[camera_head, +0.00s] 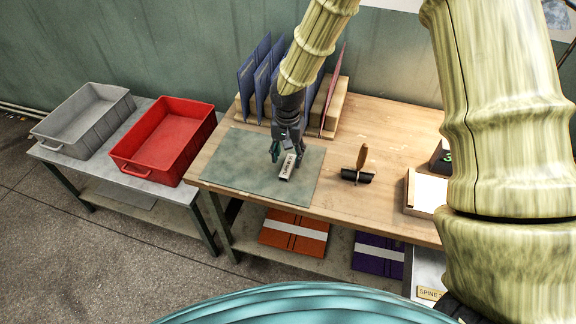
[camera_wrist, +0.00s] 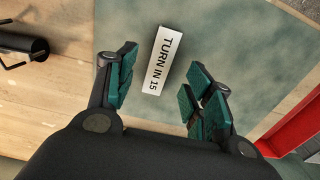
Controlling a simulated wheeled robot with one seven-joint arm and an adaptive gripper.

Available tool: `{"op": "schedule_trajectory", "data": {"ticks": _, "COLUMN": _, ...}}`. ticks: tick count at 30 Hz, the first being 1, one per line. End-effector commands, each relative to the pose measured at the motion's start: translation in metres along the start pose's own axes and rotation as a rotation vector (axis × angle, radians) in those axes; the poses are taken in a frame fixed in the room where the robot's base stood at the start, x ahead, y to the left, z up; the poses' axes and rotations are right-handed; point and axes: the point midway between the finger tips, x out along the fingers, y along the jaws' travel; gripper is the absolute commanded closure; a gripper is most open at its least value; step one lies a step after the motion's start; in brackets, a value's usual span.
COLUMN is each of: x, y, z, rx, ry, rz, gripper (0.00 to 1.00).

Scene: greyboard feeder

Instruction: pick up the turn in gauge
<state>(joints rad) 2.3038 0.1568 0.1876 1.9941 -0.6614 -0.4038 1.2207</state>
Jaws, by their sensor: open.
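The turn in gauge is a small pale block (camera_wrist: 162,61) lettered "TURN IN 15" in the wrist view. It also shows in the head view (camera_head: 287,167), on or just above the grey-green mat (camera_head: 237,180). My gripper (camera_head: 283,153) is over the mat, pointing down, close to the gauge. In the wrist view its teal fingers (camera_wrist: 158,92) are spread apart with nothing between the tips. The gauge lies just beyond the fingertips, tilted slightly in the picture. I cannot tell the exact height of the fingers above it.
A rack (camera_head: 334,108) with blue and reddish boards stands behind the mat. A dark roller with a wooden handle (camera_head: 361,165) sits right of the mat. A red tray (camera_head: 163,140) and a grey tray (camera_head: 84,120) stand on the left table. Orange and purple boards lie on the lower shelf.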

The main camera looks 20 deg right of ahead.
Motion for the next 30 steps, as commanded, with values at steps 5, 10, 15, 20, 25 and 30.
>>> {"op": "schedule_trajectory", "data": {"ticks": 5, "x": 0.014, "y": 0.0, "z": -0.004, "rx": 0.002, "ry": -0.002, "rz": 0.001, "gripper": 0.48}}
{"op": "schedule_trajectory", "data": {"ticks": 10, "x": 0.031, "y": -0.001, "z": -0.006, "rx": 0.001, "ry": -0.002, "rz": 0.001, "gripper": 0.48}}
{"op": "schedule_trajectory", "data": {"ticks": 15, "x": 0.043, "y": 0.0, "z": -0.006, "rx": 0.001, "ry": -0.002, "rz": 0.001, "gripper": 0.48}}
{"op": "schedule_trajectory", "data": {"ticks": 20, "x": 0.046, "y": -0.001, "z": -0.006, "rx": 0.002, "ry": -0.001, "rz": 0.001, "gripper": 0.48}}
{"op": "schedule_trajectory", "data": {"ticks": 25, "x": 0.046, "y": -0.001, "z": -0.006, "rx": 0.002, "ry": -0.001, "rz": 0.0, "gripper": 0.5}}
{"op": "schedule_trajectory", "data": {"ticks": 30, "x": 0.046, "y": -0.001, "z": -0.006, "rx": 0.001, "ry": -0.001, "rz": 0.0, "gripper": 0.81}}
